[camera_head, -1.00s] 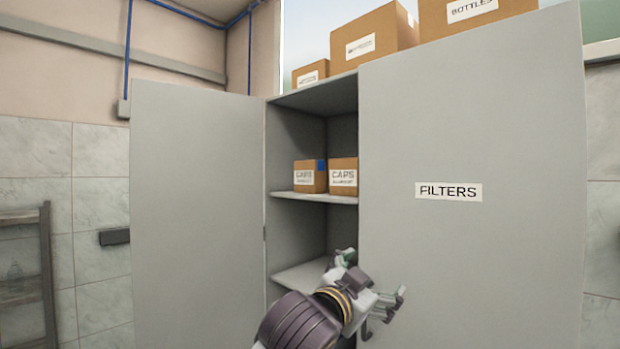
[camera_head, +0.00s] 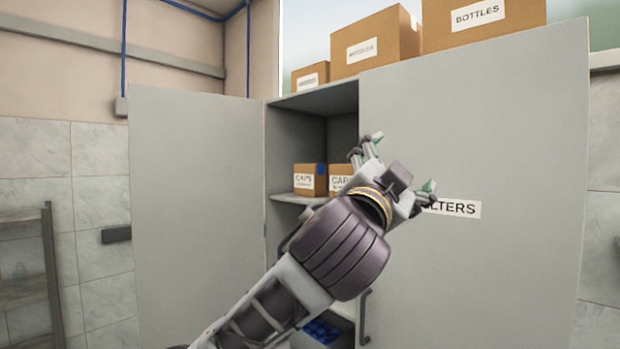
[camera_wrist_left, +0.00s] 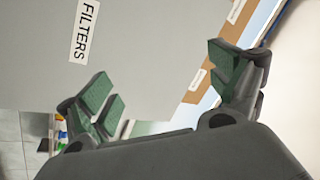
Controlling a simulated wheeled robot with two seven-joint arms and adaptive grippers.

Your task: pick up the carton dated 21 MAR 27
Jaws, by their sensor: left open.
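Two small brown cartons labelled CAPS stand side by side on a shelf in the open left part of the cabinet: the left carton (camera_head: 310,180) with a blue patch at its top right corner, and the right carton (camera_head: 340,171), partly hidden by my left gripper. Their date print is too small to read. My left gripper (camera_head: 404,162) is open and empty, raised in front of the closed FILTERS door, just right of the cartons. In the left wrist view its spread fingers (camera_wrist_left: 172,92) show with the door behind them and no carton between them. My right gripper is out of view.
The left cabinet door (camera_head: 195,190) stands open. The right door (camera_head: 510,270), labelled FILTERS, is closed with a handle low on its left edge. Larger boxes, one marked BOTTLES (camera_head: 480,22), sit on top. A bin of blue items (camera_head: 325,331) shows low down. A rack (camera_head: 40,285) stands far left.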

